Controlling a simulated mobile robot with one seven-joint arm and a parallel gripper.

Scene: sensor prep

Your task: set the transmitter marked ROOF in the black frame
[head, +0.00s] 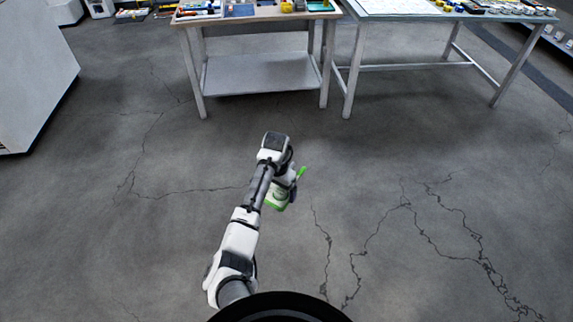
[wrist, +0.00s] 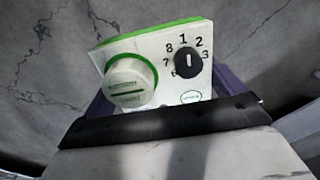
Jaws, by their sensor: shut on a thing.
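My gripper (head: 291,186) is shut on a white device with green edges (head: 277,195), held out over the bare floor in front of me. In the wrist view the device (wrist: 150,48) fills the upper middle, tilted. Its face has a black dial with numbers around it, a round white cap with a slot, and a small green oval mark. No ROOF marking is readable, so I cannot tell whether this is that transmitter. I cannot make out the black frame in either view.
A wooden-topped table (head: 262,15) with small items stands at the back, with a lower shelf. A second table (head: 400,14) to its right carries a white sheet and several small items. A white cabinet (head: 35,75) is at the left. The floor between is clear.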

